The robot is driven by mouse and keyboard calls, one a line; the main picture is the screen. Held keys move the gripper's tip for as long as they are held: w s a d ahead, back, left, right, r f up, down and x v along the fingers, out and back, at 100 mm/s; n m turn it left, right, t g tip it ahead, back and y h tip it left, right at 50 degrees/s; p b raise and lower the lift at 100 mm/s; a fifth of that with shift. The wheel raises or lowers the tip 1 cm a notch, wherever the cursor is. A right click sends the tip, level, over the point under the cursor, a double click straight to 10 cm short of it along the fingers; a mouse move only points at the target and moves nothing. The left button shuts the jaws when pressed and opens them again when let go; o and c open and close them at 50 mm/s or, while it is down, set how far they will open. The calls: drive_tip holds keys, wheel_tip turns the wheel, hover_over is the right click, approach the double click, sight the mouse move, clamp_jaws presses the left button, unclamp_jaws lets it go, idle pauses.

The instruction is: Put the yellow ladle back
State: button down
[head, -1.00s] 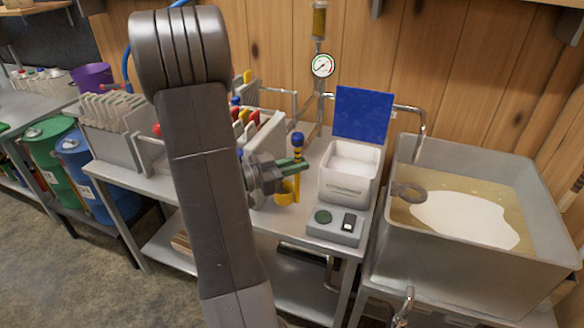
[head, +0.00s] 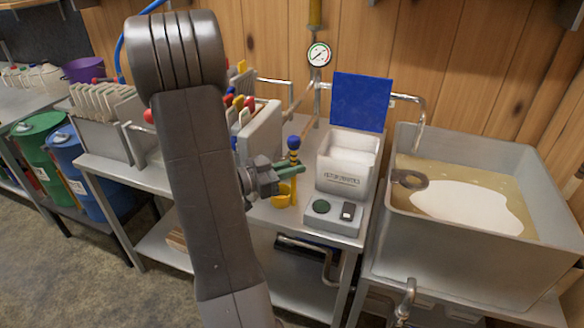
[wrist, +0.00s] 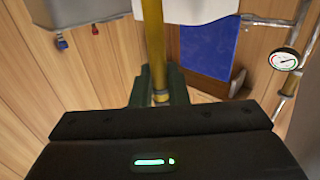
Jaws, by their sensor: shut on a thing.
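The yellow ladle (head: 294,185) hangs nearly upright, with a blue knob at its top and a yellow cup low down. My gripper (head: 289,172) has green fingers and is shut on the ladle's shaft, below the blue knob. In the wrist view the yellow shaft (wrist: 154,45) runs between the green fingers. The ladle is in front of the steel bench, left of the white box; I cannot tell whether its cup touches anything. A grey rack (head: 262,135) with red, yellow and blue handles stands behind my arm, which partly hides it.
The white open box (head: 345,180) has a raised blue lid (head: 360,100). A grey control box (head: 333,216) sits before it at the bench edge. The steel evaporator pan (head: 455,250) with pale liquid stands at right. A pressure gauge (head: 318,54) and pipes are behind.

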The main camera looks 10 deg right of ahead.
drive_tip(key=shift+f+b, duration=0.45)
drive_tip(key=shift+f, duration=0.45)
drive_tip(key=shift+f, duration=0.45)
drive_tip(key=c, duration=0.7)
unclamp_jaws()
drive_tip(key=s+a, duration=0.1)
drive_tip(key=a, duration=0.6)
drive_tip(key=shift+s+a+p, duration=0.25)
drive_tip(key=shift+a+p, duration=0.15)
